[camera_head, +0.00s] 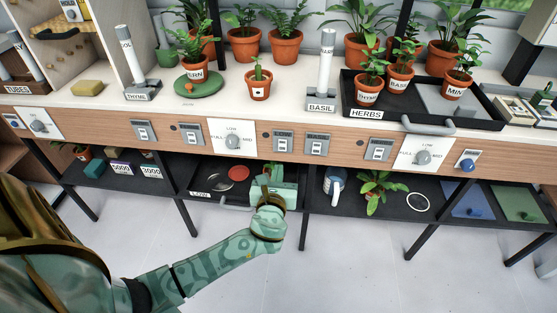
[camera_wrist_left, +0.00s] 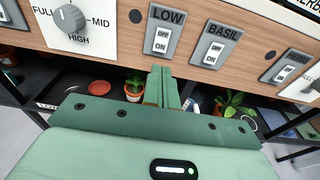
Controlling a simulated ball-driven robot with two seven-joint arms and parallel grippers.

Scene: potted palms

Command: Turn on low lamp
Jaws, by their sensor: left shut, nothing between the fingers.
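The switch plate labelled LOW (camera_head: 283,142) is on the wooden front panel, just left of the BASIL plate (camera_head: 316,145). My left gripper (camera_head: 270,169) is below the panel, before the lower shelf. Its green fingers (camera_wrist_left: 163,88) are shut and empty, below the LOW plate and apart from it. A tray labelled LOW (camera_head: 200,193) is on the lower shelf. I cannot pick out a lamp named low. My right gripper is not in view.
A round dial (camera_head: 233,142) is left of the LOW plate, and another dial (camera_head: 422,157) is further right. Potted plants crowd the bench top. A small potted plant (camera_wrist_left: 134,88) and a red dish (camera_wrist_left: 99,88) stand on the lower shelf. The floor in front is clear.

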